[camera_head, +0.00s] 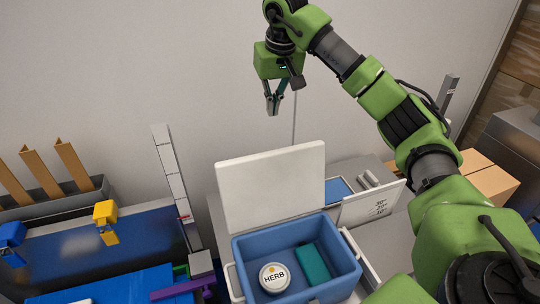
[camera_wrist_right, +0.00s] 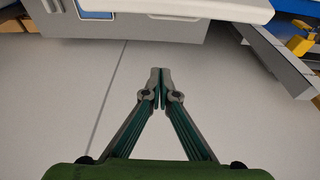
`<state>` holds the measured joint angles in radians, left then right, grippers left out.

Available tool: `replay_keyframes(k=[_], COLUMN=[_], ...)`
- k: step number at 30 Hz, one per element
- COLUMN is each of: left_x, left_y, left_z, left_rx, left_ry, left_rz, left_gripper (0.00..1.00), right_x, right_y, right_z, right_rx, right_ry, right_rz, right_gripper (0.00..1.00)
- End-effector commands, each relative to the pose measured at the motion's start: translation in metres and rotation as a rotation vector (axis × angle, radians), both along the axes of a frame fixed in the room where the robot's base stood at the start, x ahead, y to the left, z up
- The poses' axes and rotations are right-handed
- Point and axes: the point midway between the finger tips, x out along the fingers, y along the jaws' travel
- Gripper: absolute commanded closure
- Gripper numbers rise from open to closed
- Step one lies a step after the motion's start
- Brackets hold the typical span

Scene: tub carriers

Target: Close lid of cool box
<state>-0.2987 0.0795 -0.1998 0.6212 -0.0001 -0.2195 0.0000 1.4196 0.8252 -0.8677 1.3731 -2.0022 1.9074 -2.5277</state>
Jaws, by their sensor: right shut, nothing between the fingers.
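The cool box (camera_head: 345,262) is a blue open tub in the lower middle of the head view. Its white lid (camera_head: 270,185) stands upright along the back edge, so the box is open. Inside lie a round white tub marked HERB (camera_head: 274,278) and a teal block (camera_head: 311,264). My right gripper (camera_head: 273,108) is shut and empty, above and behind the lid, in front of the wall. In the right wrist view the shut fingertips (camera_wrist_right: 161,75) point toward a white panel edge (camera_wrist_right: 190,8), apart from it. My left gripper is not in view.
A smaller blue container with a white panel marked with numbers (camera_head: 372,204) stands right of the lid. A grey upright post (camera_head: 170,175) is at the left. Cardboard boxes (camera_head: 488,180) lie at the right. Yellow and blue clips (camera_head: 105,217) sit on the left. Air above the box is clear.

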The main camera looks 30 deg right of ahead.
Motion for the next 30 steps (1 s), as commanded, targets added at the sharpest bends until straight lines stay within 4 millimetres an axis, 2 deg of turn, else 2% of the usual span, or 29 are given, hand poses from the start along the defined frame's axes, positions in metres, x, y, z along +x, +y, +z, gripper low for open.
replay_keyframes(k=[1, 10, 17, 29, 30], left_x=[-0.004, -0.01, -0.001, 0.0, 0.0], left_y=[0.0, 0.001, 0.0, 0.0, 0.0], left_z=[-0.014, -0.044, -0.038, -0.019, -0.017], left_rx=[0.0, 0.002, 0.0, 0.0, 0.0], left_ry=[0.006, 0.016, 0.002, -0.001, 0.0], left_rz=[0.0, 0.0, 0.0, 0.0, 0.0], left_gripper=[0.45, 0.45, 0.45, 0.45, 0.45], right_x=[0.0, 0.0, 0.004, 0.025, 0.021], right_y=[0.0, 0.0, -0.001, -0.006, -0.006], right_z=[-0.014, -0.043, -0.059, -0.14, -0.137], right_rx=[0.0, 0.001, 0.001, 0.002, 0.0], right_ry=[0.0, 0.0, 0.003, 0.007, 0.001], right_rz=[0.0, 0.0, -0.001, -0.001, 0.001], right_gripper=[1.0, 1.0, 1.0, 1.0, 1.0])
